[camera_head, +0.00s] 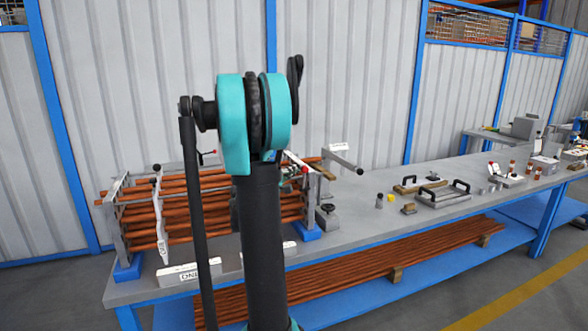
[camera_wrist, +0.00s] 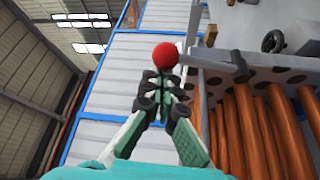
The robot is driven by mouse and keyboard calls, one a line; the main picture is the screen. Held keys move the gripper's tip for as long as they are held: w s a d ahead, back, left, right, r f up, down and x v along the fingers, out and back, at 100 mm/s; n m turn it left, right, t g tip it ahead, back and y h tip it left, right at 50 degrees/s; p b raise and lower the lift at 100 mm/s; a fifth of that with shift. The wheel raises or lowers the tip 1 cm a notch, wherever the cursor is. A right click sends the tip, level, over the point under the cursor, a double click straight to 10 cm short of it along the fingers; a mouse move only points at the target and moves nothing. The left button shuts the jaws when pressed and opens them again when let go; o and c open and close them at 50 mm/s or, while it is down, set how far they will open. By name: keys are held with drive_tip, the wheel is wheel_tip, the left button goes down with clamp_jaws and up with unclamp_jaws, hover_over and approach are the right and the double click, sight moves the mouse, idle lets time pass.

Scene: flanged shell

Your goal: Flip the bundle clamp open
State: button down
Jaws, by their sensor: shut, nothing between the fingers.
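The bundle of copper-coloured tubes (camera_head: 200,208) lies in a metal rack on the bench, and tubes also fill the right of the wrist view (camera_wrist: 264,135). A red ball knob (camera_wrist: 166,55) shows right at the tips of my gripper (camera_wrist: 160,84). My gripper is shut with nothing between its fingers; I cannot tell whether it touches the knob. The knob looks like a lever end, but the clamp's body is hidden. In the head view a red knob (camera_head: 304,170) shows at the rack's right end, where my arm hides most of my gripper. Another red-tipped lever (camera_head: 213,152) stands at the rack's back.
The bench (camera_head: 365,205) carries a tray with black handles (camera_head: 443,197) and small parts farther right. A corrugated wall (camera_head: 350,80) stands behind.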

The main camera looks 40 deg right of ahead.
drive_tip(key=shift+s+a+f+m+g+h, duration=0.1)
drive_tip(key=shift+s+a+m+g+h, duration=0.1)
drive_tip(key=shift+s+m, duration=0.35)
drive_tip(key=shift+s+a+f+m+g+h, duration=0.1)
drive_tip(key=shift+s+m+h, duration=0.2)
drive_tip(key=shift+s, duration=0.45)
drive_tip(key=shift+a, duration=0.1)
